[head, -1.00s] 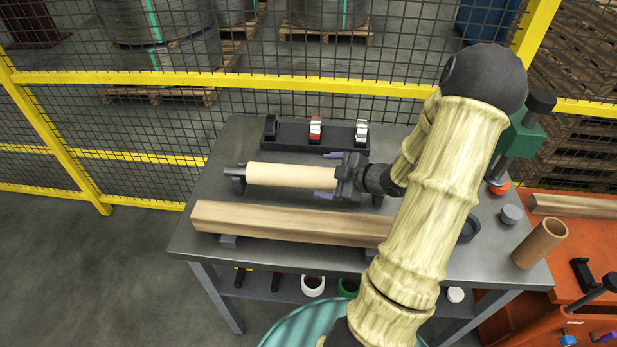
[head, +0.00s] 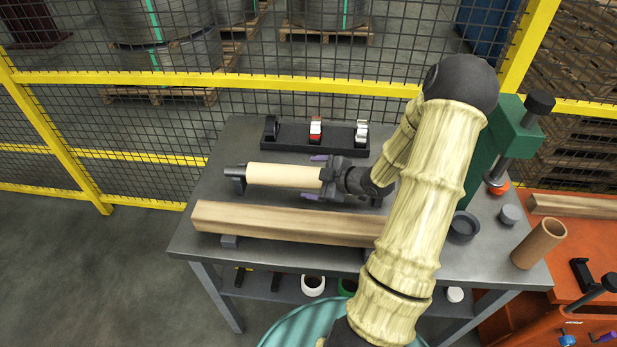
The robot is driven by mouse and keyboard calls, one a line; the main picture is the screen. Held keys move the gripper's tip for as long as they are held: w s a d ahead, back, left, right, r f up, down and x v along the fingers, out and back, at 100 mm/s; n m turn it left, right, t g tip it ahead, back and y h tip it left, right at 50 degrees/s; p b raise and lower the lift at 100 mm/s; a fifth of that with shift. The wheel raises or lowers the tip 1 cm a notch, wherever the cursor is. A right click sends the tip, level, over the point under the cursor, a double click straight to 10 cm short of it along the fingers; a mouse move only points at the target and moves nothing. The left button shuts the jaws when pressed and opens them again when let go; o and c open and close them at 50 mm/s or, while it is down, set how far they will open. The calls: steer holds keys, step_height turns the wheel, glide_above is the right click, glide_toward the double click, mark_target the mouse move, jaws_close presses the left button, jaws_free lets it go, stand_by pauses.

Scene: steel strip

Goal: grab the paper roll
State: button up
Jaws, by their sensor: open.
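The paper roll (head: 284,175) is a pale cream cylinder lying sideways on a dark spindle stand at the left middle of the steel table (head: 205,262). My gripper (head: 316,176) reaches in from the right over the roll's right end. Its two purple-tipped fingers show apart, one on the far side and one on the near side of the roll. The gripper is open. The roll's right end is hidden under the gripper body.
A long wooden beam (head: 280,222) lies in front of the roll. A black rack (head: 290,138) with tape rolls stands behind it. At the right are a green press (head: 515,130), a dark round dish (head: 463,226) and a brown cardboard tube (head: 539,243). A yellow-framed mesh fence (head: 300,80) runs behind.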

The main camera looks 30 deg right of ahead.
mark_target(314, 174)
steer(key=shift+c, duration=0.3)
steer(key=c, duration=1.8)
steer(key=shift+w+r, duration=0.1)
jaws_close()
steer(key=shift+r+p, duration=0.55)
steer(key=shift+r, duration=4.5)
